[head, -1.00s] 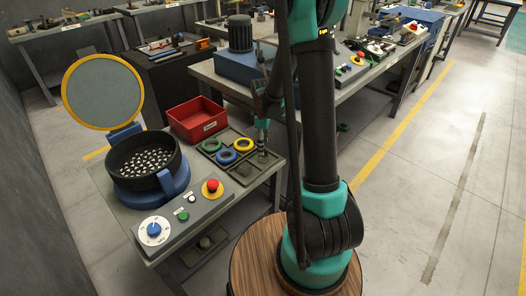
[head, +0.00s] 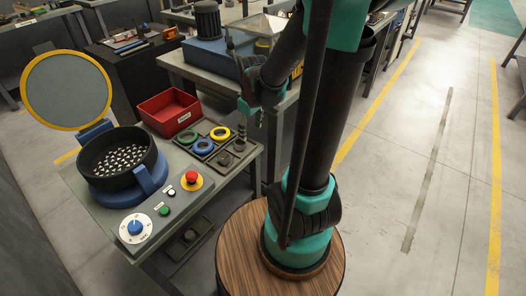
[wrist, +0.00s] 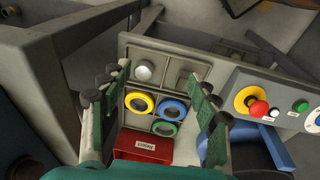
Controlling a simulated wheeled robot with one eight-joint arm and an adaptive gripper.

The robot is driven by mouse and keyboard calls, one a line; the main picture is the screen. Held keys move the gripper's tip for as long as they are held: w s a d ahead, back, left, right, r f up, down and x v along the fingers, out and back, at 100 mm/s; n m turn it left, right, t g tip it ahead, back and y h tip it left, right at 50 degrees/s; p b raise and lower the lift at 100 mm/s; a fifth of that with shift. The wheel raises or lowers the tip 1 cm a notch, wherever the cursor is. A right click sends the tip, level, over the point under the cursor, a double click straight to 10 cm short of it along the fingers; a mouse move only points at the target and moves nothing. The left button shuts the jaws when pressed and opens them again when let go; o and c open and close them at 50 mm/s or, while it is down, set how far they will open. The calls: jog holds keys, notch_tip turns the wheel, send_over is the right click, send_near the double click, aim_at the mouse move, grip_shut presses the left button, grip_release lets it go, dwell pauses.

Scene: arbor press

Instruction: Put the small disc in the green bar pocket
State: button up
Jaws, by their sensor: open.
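A grey compartment tray (head: 251,151) lies at the right end of the workbench, with a green ring (head: 203,147), a blue ring (wrist: 172,110) and a yellow ring (wrist: 139,103). A small pale round piece (wrist: 143,72) sits in a compartment beside the yellow ring; it may be the small disc. I cannot make out a green bar. My gripper (wrist: 160,92) is open and empty above the tray, with the rings and pale piece showing between its fingers. In the head view, my gripper (head: 250,114) hangs beyond the tray.
A red bin (head: 168,110) stands behind the tray. A black bowl feeder (head: 92,167) and a control panel (head: 163,208) with knob and buttons fill the left and front. A round yellow-rimmed plate (head: 65,90) rises at the back left. Another bench stands behind.

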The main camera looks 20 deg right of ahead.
jog(key=s+d+f+m+t, duration=0.1)
jog(key=s+f+m+t, duration=0.1)
jog(key=s+m, duration=0.5)
jog(key=shift+s+d, duration=0.35)
jog(key=shift+s, duration=1.8)
jog(key=shift+f, duration=0.1)
jog(key=shift+c, duration=0.3)
